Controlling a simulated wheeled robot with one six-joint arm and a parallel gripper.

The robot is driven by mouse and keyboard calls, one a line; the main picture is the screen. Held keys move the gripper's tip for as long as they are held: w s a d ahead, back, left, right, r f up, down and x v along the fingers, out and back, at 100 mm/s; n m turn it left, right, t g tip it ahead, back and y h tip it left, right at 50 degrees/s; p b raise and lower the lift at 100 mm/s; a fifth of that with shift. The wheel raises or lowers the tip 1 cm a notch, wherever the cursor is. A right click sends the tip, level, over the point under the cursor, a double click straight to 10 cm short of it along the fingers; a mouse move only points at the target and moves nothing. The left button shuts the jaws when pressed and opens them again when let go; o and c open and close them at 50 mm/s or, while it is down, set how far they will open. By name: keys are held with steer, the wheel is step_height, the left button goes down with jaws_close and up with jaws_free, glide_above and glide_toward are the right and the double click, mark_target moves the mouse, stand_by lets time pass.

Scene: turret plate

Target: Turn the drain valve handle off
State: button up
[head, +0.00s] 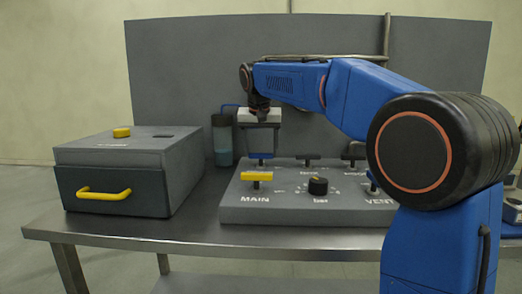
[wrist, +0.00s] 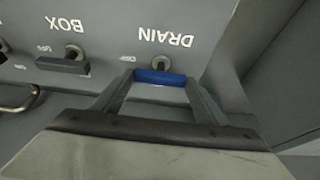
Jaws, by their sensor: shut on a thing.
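The drain valve handle (head: 262,155) is a blue bar at the back left of the grey panel (head: 290,212). In the wrist view the blue handle (wrist: 160,76) lies crosswise under the upside-down DRAIN label, with its stem just beyond it. My gripper (head: 262,149) reaches down from above and is shut on the handle. In the wrist view the two fingers of my gripper (wrist: 161,82) touch the ends of the bar. The small marking beside the handle is partly hidden, so I cannot tell which setting it points to.
A black BOX handle (wrist: 63,63) is the neighbour. The yellow MAIN handle (head: 258,176) and a black knob (head: 318,186) stand in front. A grey drawer box (head: 120,155) and a bottle (head: 222,140) are at the left. A tall backboard (head: 190,60) rises behind.

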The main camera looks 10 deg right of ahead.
stand_by(0.4)
steer(key=o, duration=1.1)
steer(key=shift+c, duration=0.2)
steer(key=v, duration=1.7)
steer(key=shift+r, duration=0.25)
steer(key=shift+a, duration=0.1)
